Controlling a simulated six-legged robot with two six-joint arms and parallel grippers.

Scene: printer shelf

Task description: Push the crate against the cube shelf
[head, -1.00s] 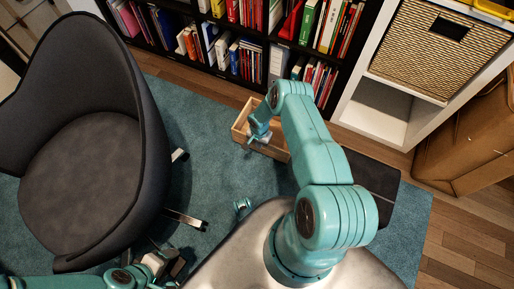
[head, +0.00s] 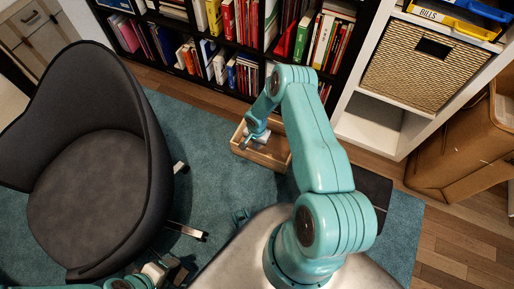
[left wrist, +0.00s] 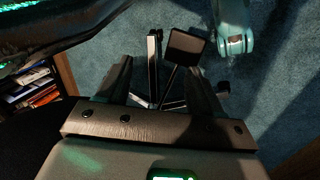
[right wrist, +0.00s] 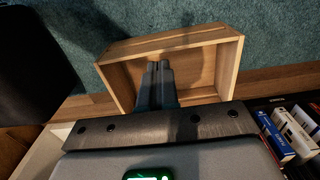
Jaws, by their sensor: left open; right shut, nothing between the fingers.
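The crate (head: 240,151) is a small, open, light wooden box on the floor at the rug's edge, in front of the black bookcase. In the right wrist view the crate (right wrist: 233,70) is seen from above, with its inside looking empty. My right gripper (head: 258,138) is shut with nothing in it; its fingertips (right wrist: 158,66) overlap the crate's inside, and contact is unclear. The white cube shelf (head: 384,123) stands at the right, with a gap between it and the crate, partly behind my right arm. My left gripper (left wrist: 160,78) is open and empty, near the chair's base.
The grey chair (head: 95,180) fills the left of the head view, its metal legs (head: 188,231) reaching toward my base. The black bookcase (head: 250,88) stands behind the crate. A wicker basket (head: 423,70) sits in the cube shelf.

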